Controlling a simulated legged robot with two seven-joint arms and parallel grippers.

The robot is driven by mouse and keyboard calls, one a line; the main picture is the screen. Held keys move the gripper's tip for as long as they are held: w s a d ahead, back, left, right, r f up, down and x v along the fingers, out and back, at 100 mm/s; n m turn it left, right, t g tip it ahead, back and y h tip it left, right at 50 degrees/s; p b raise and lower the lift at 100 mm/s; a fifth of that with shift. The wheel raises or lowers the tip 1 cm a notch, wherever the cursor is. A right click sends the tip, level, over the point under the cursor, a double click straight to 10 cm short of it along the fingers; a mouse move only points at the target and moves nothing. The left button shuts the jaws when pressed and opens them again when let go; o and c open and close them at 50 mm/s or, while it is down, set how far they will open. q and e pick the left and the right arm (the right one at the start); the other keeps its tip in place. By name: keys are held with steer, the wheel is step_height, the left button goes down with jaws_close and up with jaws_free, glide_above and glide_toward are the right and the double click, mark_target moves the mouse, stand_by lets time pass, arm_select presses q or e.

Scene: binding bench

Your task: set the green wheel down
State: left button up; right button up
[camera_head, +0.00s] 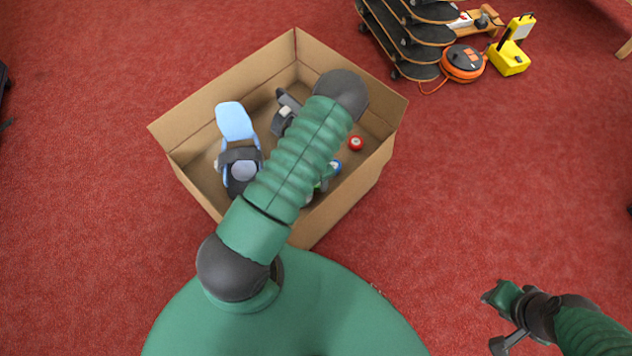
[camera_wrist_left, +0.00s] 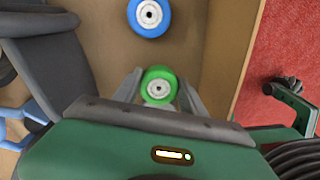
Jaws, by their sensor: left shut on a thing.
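The green wheel (camera_wrist_left: 159,84) has a pale hub and sits between the two fingertips of my left gripper (camera_wrist_left: 160,92) in the left wrist view. My left gripper is shut on it, inside the cardboard box (camera_head: 225,91). In the head view my left arm mostly covers the gripper and wheel. I cannot tell whether the wheel touches the box floor. My right gripper (camera_head: 497,318) is open and empty over the carpet at the lower right of the head view.
A blue wheel (camera_wrist_left: 149,15) lies in the box just beyond the green one. A red wheel (camera_head: 356,143) lies near the right wall. A light blue binding (camera_head: 235,122) and a dark binding (camera_head: 284,113) are also inside. Skateboards (camera_head: 408,45) are stacked outside.

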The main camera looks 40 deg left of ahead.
arm_select(q)
step_height(320, 180, down, 2)
steer(key=shift+f+b, duration=0.25)
steer(key=shift+b, duration=0.1)
steer(key=shift+r, duration=0.15)
steer(key=shift+c, duration=0.7)
steer(key=o, duration=1.5)
